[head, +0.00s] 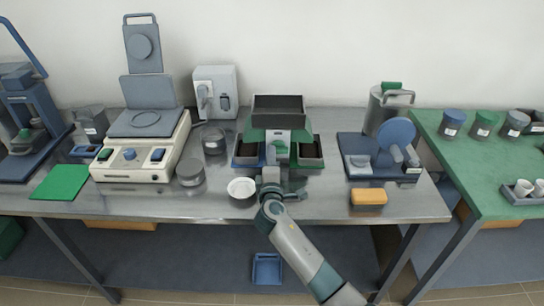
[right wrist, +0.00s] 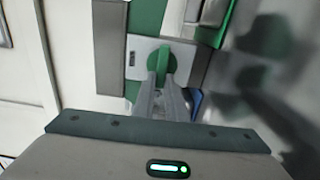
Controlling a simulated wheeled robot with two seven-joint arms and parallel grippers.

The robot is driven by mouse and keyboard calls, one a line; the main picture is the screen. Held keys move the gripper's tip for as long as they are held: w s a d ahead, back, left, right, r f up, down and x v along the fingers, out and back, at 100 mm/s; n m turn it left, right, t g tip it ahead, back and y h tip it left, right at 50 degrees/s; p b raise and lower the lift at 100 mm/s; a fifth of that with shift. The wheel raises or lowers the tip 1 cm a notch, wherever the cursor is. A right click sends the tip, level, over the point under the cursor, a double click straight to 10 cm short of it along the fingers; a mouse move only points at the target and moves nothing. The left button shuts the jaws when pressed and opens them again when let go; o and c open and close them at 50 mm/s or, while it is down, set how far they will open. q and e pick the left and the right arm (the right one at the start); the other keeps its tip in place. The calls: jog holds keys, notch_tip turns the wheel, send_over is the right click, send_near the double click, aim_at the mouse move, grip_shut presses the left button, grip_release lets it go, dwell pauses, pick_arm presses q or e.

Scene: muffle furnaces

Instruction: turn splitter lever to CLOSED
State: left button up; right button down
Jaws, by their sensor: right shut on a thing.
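The splitter (head: 277,135) stands in the middle of the steel table, with a dark hopper on top, a green body and a dark pan on each side. In the right wrist view its green lever (right wrist: 159,57) sits on a round green hub on a grey plate. My right gripper (head: 270,187) reaches the front of the splitter from below. In the right wrist view the fingers of my right gripper (right wrist: 163,85) are shut on the lever. In the head view the gripper hides the lever. My left gripper is not in view.
A white bowl (head: 241,188) stands just left of my right gripper. A yellow sponge (head: 368,197) lies to the right near the front edge. A balance-like device (head: 142,145) and dark jars (head: 190,173) stand on the left, a blue-wheeled device (head: 395,135) on the right.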

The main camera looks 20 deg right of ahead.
jog(key=c, duration=1.8)
grip_release()
